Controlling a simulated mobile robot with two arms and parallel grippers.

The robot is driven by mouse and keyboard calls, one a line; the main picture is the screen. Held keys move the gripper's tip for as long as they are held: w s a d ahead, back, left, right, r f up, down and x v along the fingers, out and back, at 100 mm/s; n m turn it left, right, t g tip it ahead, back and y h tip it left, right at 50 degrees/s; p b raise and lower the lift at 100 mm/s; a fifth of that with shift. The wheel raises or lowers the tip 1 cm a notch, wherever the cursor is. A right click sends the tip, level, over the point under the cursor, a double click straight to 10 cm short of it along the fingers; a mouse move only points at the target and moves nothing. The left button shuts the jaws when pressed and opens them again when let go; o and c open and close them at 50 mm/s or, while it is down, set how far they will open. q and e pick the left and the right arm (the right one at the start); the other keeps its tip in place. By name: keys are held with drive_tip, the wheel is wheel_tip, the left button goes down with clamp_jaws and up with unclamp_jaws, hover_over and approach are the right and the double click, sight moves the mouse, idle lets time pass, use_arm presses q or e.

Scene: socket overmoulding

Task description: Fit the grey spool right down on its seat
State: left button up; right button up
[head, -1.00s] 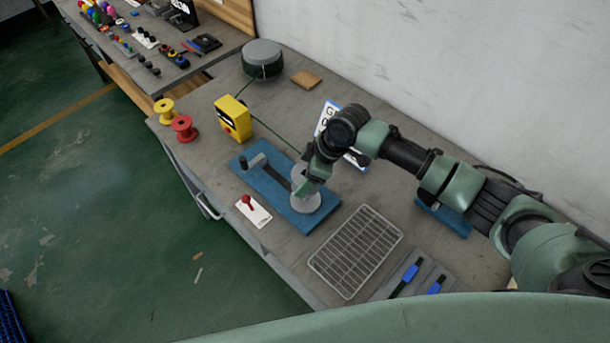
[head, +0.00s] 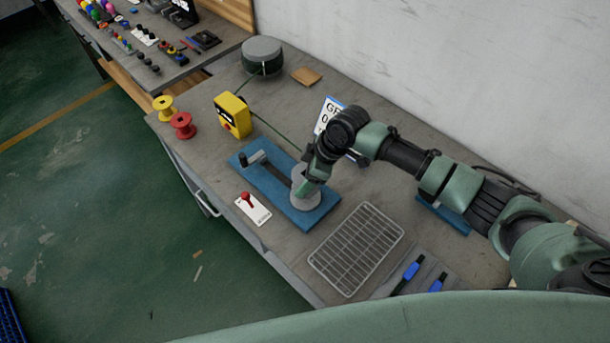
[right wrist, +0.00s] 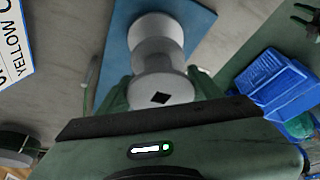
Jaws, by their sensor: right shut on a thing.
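The grey spool (head: 305,202) is at the right end of the blue base plate (head: 268,185). My right gripper (head: 308,186) is shut on it from above. In the right wrist view the spool (right wrist: 157,48) shows its near flange with a dark square hole, and the gripper fingers (right wrist: 160,90) lie on either side. Its far flange is over the blue plate (right wrist: 122,18). The seat is hidden under the spool, and I cannot tell whether a gap is left below. My left gripper is not in view.
A white card with a red knob (head: 252,208) lies in front. A wire rack (head: 357,248) is to the right. A yellow box (head: 233,115), a red spool (head: 183,126) and a yellow spool (head: 163,108) stand at left.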

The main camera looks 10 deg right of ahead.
drive_tip(key=shift+f+b, duration=1.35)
drive_tip(key=shift+f, duration=1)
drive_tip(key=o, duration=1.4)
drive_tip(key=shift+o, duration=0.2)
drive_tip(key=shift+r, duration=0.1)
drive_tip(key=b+v, duration=0.1)
drive_tip(key=v, duration=0.6)
drive_tip(key=shift+d+r, duration=0.15)
drive_tip(key=shift+r, duration=0.1)
